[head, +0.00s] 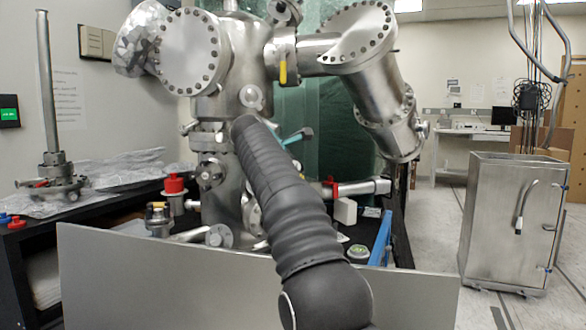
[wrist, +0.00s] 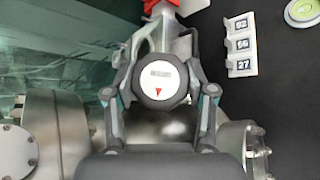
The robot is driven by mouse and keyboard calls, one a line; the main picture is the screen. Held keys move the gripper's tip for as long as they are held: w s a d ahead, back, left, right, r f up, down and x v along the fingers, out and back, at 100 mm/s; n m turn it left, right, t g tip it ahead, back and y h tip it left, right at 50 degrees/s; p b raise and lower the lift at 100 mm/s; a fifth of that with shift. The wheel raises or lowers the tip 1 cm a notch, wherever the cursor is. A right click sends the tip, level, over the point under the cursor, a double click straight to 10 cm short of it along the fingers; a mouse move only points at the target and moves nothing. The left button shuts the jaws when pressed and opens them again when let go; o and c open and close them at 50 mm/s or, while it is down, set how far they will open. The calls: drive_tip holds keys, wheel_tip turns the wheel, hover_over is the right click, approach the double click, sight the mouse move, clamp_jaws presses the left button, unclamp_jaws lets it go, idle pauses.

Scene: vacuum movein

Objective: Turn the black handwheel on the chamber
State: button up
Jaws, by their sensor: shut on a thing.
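Behind the handwheel is a metal valve body with a red part at the top. The steel chamber (head: 243,58) stands in the middle of the head view. My dark ribbed arm crosses in front of it, and the handwheel and gripper cannot be made out there.
A grey panel (head: 150,285) runs low across the front. A white numbered block (wrist: 242,45) and a green-and-white round item (wrist: 303,11) lie on the black surface. A red-capped fitting (head: 174,185) is left of the chamber. A metal cabinet (head: 500,225) stands on open floor at right.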

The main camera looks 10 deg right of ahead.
drive_tip(key=shift+r, duration=0.2)
drive_tip(key=o, duration=1.2)
drive_tip(key=shift+f, duration=0.1)
drive_tip(key=shift+c, duration=0.2)
drive_tip(key=v, duration=0.7)
drive_tip(key=shift+a, duration=0.2)
drive_tip(key=shift+s, duration=0.1)
